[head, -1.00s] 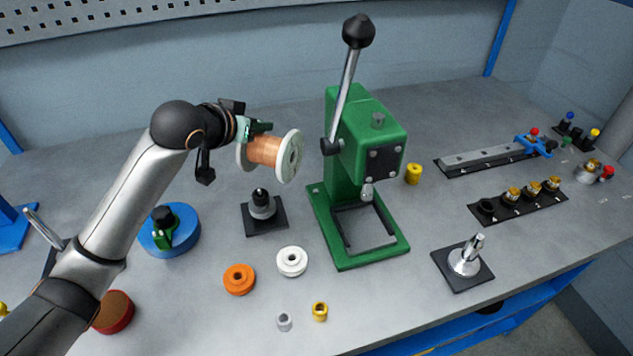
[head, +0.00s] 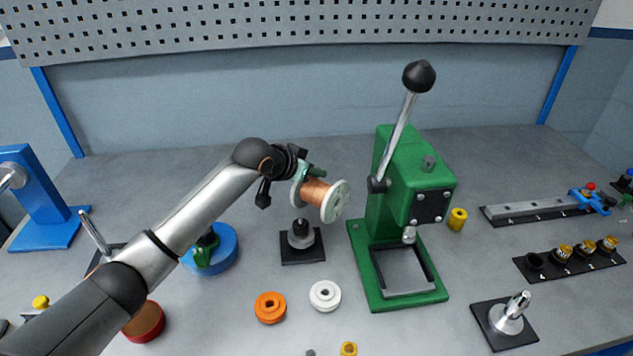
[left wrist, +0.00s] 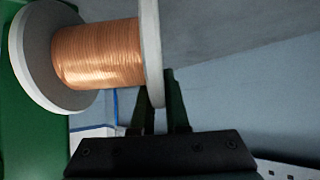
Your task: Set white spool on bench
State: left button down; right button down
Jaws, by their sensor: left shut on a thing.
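The white spool (head: 333,203), with white flanges and copper wire wound on its core, is held in the air over the bench (head: 190,312), its axis roughly level. My left gripper (head: 307,177) is shut on the rim of its near-arm flange. The left wrist view shows the spool (left wrist: 100,53) and the gripper fingers (left wrist: 163,108) at the edge of one flange. The spool is above and slightly right of a black-based post (head: 301,235). My right gripper is not in view.
A green lever press (head: 388,250) stands just right of the spool. A white ring (head: 325,295) and an orange ring (head: 271,307) lie in front. A blue round stand (head: 225,250) is at left. Free bench lies behind the post, left of the press.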

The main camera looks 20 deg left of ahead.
aim_at(315, 181)
pick_arm(q)
jog(key=shift+f, duration=1.3)
jog(key=shift+f, duration=0.1)
jog(key=c, duration=1.3)
grip_release()
jog(key=shift+f, duration=0.15)
jog(key=shift+c, duration=0.2)
jog(key=o, duration=0.4)
